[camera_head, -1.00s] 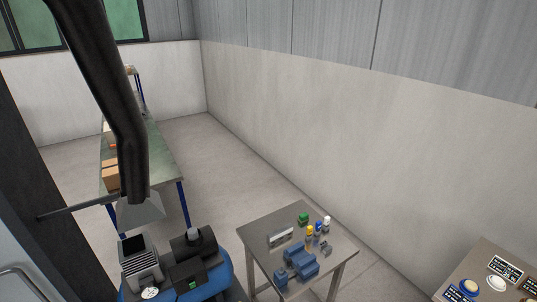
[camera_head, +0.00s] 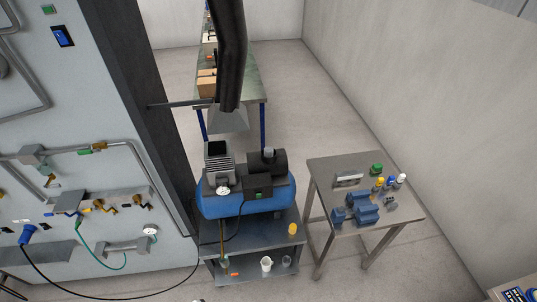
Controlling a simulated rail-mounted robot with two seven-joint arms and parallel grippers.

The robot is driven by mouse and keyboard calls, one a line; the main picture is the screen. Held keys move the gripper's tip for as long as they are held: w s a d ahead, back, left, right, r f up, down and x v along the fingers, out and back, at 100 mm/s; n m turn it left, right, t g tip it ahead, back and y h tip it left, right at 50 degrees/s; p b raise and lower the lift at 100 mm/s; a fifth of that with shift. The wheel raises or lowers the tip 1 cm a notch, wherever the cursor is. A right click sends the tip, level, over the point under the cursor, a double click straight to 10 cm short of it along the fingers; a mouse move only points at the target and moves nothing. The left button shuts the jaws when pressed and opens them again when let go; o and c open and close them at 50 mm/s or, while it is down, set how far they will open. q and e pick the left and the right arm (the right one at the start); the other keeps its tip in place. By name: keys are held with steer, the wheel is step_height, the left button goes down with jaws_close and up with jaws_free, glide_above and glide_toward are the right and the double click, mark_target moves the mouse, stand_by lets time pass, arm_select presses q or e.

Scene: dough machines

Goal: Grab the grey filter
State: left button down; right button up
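A small steel table (camera_head: 323,178) stands right of centre. Several small parts lie on it: a green block (camera_head: 376,169), a yellow-topped part (camera_head: 380,182), a white-topped part (camera_head: 400,181), blue blocks (camera_head: 362,212), a pale flat piece with a handle-like shape (camera_head: 348,179) and a small grey part (camera_head: 390,202). The grey part may be the filter, but it is too small to tell. A grey cap (camera_head: 268,152) also sits on the black motor of the compressor. Neither of my grippers is in view.
A blue-tank compressor (camera_head: 235,207) stands on a grey stand (camera_head: 270,235) left of the table. A wall panel (camera_head: 90,120) with pipes and hoses fills the left. A green workbench (camera_head: 238,72) stands behind. A control panel (camera_head: 515,290) shows at bottom right. Floor right of the table is clear.

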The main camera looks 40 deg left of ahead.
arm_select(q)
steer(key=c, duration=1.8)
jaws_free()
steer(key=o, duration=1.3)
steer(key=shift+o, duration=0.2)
